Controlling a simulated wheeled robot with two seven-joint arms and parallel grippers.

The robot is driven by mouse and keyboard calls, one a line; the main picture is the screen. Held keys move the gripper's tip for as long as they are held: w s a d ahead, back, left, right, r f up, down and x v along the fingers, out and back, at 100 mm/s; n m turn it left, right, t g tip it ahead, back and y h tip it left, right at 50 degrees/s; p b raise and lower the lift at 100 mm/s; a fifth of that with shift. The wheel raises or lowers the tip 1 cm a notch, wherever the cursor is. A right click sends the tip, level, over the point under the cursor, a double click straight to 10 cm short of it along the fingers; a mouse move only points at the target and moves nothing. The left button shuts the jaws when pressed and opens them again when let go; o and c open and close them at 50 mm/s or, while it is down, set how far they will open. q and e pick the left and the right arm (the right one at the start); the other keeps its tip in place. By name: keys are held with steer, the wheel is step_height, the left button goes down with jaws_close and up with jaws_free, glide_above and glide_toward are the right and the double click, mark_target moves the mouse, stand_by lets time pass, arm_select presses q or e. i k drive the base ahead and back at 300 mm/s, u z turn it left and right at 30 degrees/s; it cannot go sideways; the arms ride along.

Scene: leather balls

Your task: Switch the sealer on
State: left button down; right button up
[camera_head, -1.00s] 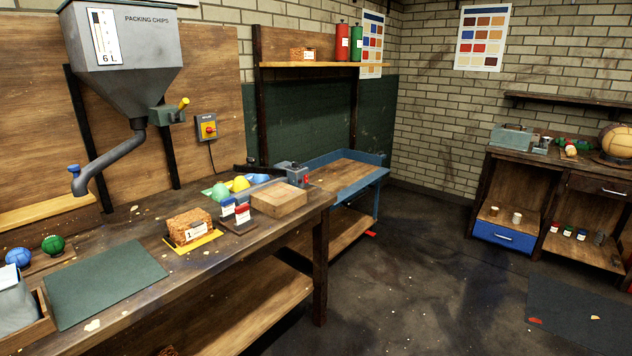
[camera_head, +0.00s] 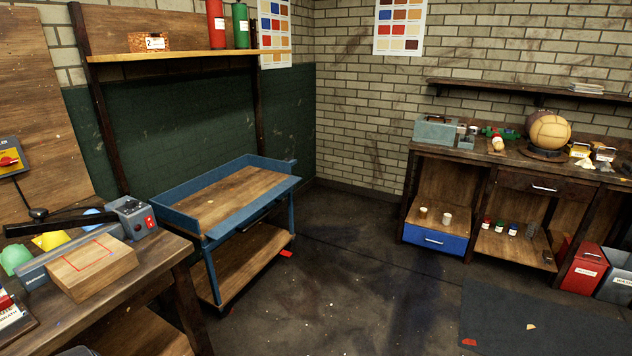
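The sealer shows at the left of the head view, on the wooden workbench. It has a grey end box (camera_head: 130,214) with a red part on its side, a black lever arm (camera_head: 60,223) and a long grey base (camera_head: 62,262). The lever arm looks raised above the base. A grey and yellow wall switch (camera_head: 10,158) with a red rotary knob is cut by the left edge, its label only partly visible. A black cord runs down from it towards the sealer. Neither of my grippers is in view.
A wooden block (camera_head: 92,268) with a red outline lies in front of the sealer. Green and yellow half-round pieces (camera_head: 15,259) are behind its base. A blue-framed table (camera_head: 175,217) stands beyond the bench. The dark floor (camera_head: 360,270) in the middle is mostly clear.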

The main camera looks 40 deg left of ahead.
mark_target(149, 223)
steer(key=u, duration=0.05)
steer(key=i, duration=2.1)
steer(key=u, duration=0.75)
steer(key=i, duration=1)
steer(key=u, duration=1.85)
steer(key=i, duration=0.8)
steer(key=u, duration=0.55)
